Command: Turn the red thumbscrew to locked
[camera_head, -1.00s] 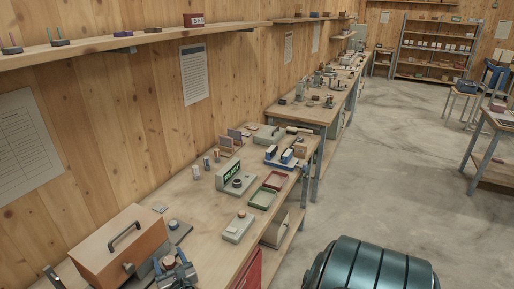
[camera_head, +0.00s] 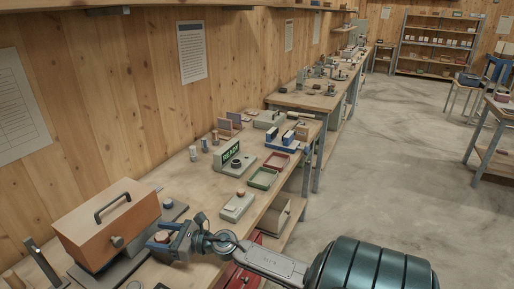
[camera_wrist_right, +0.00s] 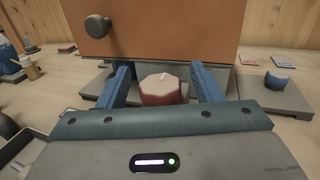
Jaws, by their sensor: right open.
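The red thumbscrew (camera_wrist_right: 160,90) has a faceted, pale-topped knob with a small white mark. It stands upright in front of an orange-brown box (camera_wrist_right: 160,30). It also shows small in the head view (camera_head: 162,237). My right gripper (camera_wrist_right: 165,85) is open, with one blue finger on each side of the knob. Gaps show between the fingers and the knob, so no grip shows. In the head view my right gripper (camera_head: 170,242) reaches in from the right, low over the bench. My left gripper is in neither view now.
The box (camera_head: 108,222) with a black handle stands just behind the thumbscrew. A grey button block (camera_head: 237,207), a READY sign unit (camera_head: 230,155) and green and red trays (camera_head: 263,178) stand farther along the bench. A grey plate with a blue piece (camera_wrist_right: 280,85) lies right in the wrist view.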

